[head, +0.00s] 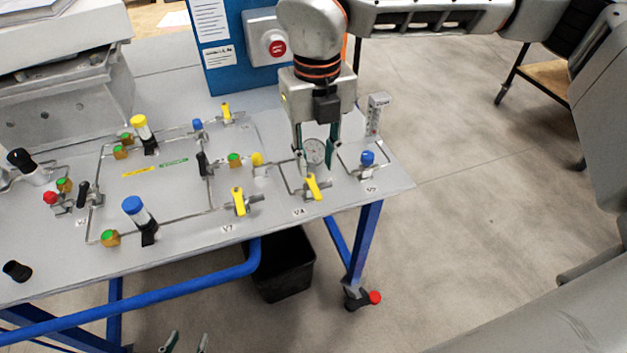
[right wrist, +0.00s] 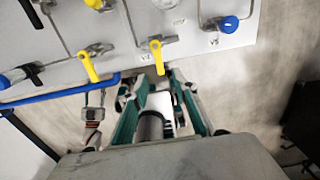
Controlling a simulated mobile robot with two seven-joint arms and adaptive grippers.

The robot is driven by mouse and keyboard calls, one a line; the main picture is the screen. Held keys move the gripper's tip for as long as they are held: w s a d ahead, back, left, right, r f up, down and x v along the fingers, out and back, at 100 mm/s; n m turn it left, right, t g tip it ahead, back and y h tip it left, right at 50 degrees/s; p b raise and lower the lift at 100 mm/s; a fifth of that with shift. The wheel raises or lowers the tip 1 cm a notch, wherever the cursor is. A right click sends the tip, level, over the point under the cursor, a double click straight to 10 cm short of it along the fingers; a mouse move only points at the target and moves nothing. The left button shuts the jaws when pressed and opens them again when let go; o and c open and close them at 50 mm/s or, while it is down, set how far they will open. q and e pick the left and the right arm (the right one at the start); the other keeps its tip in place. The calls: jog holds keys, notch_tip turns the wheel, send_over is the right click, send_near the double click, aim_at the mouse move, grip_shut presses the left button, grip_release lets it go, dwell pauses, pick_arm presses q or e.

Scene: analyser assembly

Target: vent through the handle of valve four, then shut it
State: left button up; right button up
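Valve four has a yellow lever handle (head: 313,187) by the V4 label (head: 299,212), near the table's front edge. The handle points toward that edge, crosswise to its pipe. It also shows in the right wrist view (right wrist: 156,56), just beyond the fingertips. My right gripper (head: 316,166) points down over this area, its green-lined fingers apart and empty. In the head view they frame the round gauge (head: 315,151) behind the handle. In the right wrist view the gripper (right wrist: 150,88) appears apart from the handle. My left gripper (head: 186,341) shows only its separated fingertips at the bottom edge.
Another yellow handle (head: 239,201) stands left of valve four. A blue knob (head: 367,158) and a flowmeter (head: 376,116) stand to its right. Thin pipes cross the table (head: 250,235). A blue panel with a red button (head: 277,48) is behind. Floor is open to the right.

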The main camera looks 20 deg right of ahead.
aim_at(316, 191)
notch_tip(316, 191, down, 7)
jog(key=shift+r, duration=0.1)
dwell(0.3)
grip_shut()
